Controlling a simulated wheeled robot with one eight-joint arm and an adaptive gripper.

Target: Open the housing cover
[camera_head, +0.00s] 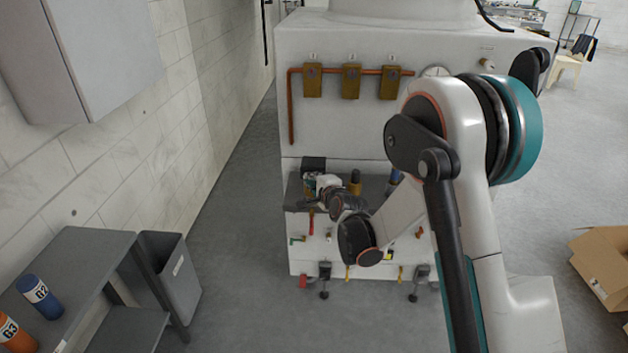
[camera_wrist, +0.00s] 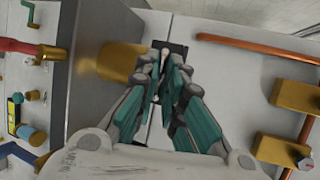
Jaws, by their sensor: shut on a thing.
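The housing cover (camera_head: 345,125) is the white upper front panel of the machine, with a seam along its lower edge. It looks closed in the head view. In the wrist view the cover (camera_wrist: 215,80) fills the right part, turned on its side. A small dark handle (camera_wrist: 178,49) sits by the seam. My gripper (camera_wrist: 162,56) has its fingers brought together at this handle, shut on it; the fingertips partly hide the grip. In the head view my gripper (camera_head: 324,184) is small, just below the seam, with my arm partly in front of it.
A brass cylinder (camera_wrist: 118,62) is close beside my fingers. A copper pipe (camera_head: 333,71) and brass blocks (camera_head: 352,81) are on the cover. Valves and a red handle (camera_head: 311,222) are lower down. A grey table (camera_head: 75,262) and bin (camera_head: 172,277) are left; a cardboard box (camera_head: 605,262) is right.

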